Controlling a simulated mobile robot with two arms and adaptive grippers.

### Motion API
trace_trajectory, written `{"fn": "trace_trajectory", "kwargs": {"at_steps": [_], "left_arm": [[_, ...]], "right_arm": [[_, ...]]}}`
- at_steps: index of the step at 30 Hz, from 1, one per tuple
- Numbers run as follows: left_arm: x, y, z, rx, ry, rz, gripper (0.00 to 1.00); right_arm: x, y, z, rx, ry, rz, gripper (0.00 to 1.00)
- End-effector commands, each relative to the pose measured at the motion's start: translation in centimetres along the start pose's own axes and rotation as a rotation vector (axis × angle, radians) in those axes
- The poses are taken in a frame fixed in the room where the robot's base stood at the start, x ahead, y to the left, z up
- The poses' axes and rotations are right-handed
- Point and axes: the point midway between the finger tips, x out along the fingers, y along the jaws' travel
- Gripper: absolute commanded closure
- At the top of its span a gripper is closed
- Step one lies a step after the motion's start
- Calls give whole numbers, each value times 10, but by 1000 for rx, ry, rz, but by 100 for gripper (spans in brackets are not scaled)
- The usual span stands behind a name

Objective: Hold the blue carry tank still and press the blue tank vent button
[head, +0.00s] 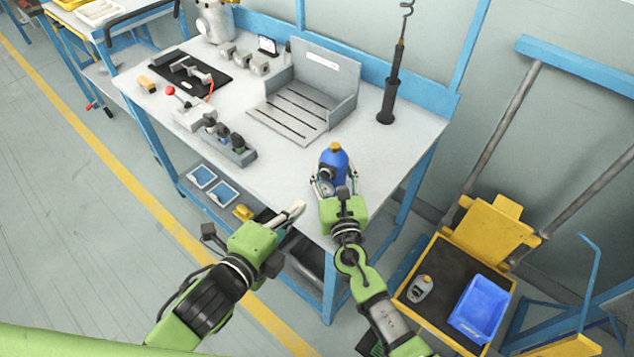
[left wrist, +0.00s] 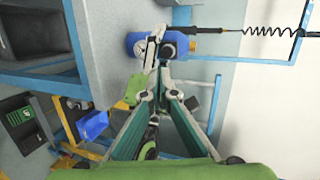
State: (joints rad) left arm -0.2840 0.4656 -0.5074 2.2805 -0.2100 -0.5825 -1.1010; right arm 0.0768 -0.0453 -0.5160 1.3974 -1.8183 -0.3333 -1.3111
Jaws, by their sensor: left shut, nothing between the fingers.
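The blue carry tank (head: 333,157) stands upright near the bench's front right corner, with an orange-yellow top. It also shows in the left wrist view (left wrist: 205,44), lying sideways in that picture. A dark round part shows on its side; I cannot tell whether this is the vent button. My right gripper (head: 335,182) has its fingers on both sides of the tank's lower body, seemingly closed on it. My left gripper (head: 299,208) is shut and empty, left of the tank, just off the bench's front edge. Its fingertips (left wrist: 163,72) point toward the tank in the wrist view.
A grey fixture (head: 310,92) stands behind the tank on the bench (head: 270,165). A dark upright tool (head: 389,100) with a coiled cord stands to the right. A small block with dark knobs (head: 230,143) lies left. A yellow cart with a blue bin (head: 481,308) stands at lower right.

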Motion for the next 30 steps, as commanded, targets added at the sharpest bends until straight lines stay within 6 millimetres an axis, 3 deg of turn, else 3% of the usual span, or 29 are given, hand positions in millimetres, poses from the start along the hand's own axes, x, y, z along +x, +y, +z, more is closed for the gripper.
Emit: {"fn": "trace_trajectory", "kwargs": {"at_steps": [6,13,18,30], "left_arm": [[49,-1,0,-3,0,-2,100],[83,-9,0,-1,1,-1,100],[94,-12,-1,-2,1,1,100],[96,-12,0,-1,1,0,100]], "right_arm": [[0,0,-1,2,3,1,91],[0,0,-1,2,3,1,91],[0,0,-1,2,2,1,91],[0,0,-1,2,2,0,91]]}}
